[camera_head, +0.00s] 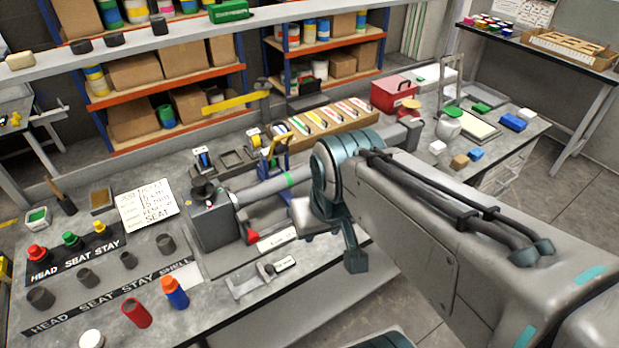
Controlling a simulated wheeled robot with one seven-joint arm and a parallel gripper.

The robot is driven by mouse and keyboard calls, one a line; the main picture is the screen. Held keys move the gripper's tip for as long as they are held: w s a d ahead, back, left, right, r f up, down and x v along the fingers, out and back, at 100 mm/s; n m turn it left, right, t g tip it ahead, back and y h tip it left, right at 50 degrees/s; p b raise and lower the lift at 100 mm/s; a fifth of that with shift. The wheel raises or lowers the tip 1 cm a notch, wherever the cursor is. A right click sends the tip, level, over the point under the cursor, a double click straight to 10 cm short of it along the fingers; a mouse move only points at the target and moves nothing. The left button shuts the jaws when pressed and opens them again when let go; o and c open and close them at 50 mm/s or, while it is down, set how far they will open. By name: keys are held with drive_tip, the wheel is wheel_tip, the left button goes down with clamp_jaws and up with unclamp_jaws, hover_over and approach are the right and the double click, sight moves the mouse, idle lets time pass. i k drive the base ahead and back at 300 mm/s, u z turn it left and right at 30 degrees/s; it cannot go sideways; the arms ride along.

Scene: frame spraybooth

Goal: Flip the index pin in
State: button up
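A grey fixture block (212,222) with a dark knob (200,190) on top stands on the bench. A grey tube (265,190) with a green band runs from it to the right, towards my arm. A small red part (252,237) sits low at the block's right side, beside a white label (277,240). I cannot tell for sure whether this red part is the index pin, nor its position. My gripper (354,258) seems to hang below my wrist, right of the label and near the bench's front edge. Its fingers are not clear, and my arm hides part of the bench behind it.
A small metal bracket (250,285) lies in front of the fixture. A wooden rack (325,122) and red box (394,92) stand behind.

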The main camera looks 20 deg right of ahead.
sight(253, 238)
drive_tip(key=z, duration=2.35)
drive_tip(key=k, duration=1.1)
drive_tip(key=u, duration=2.15)
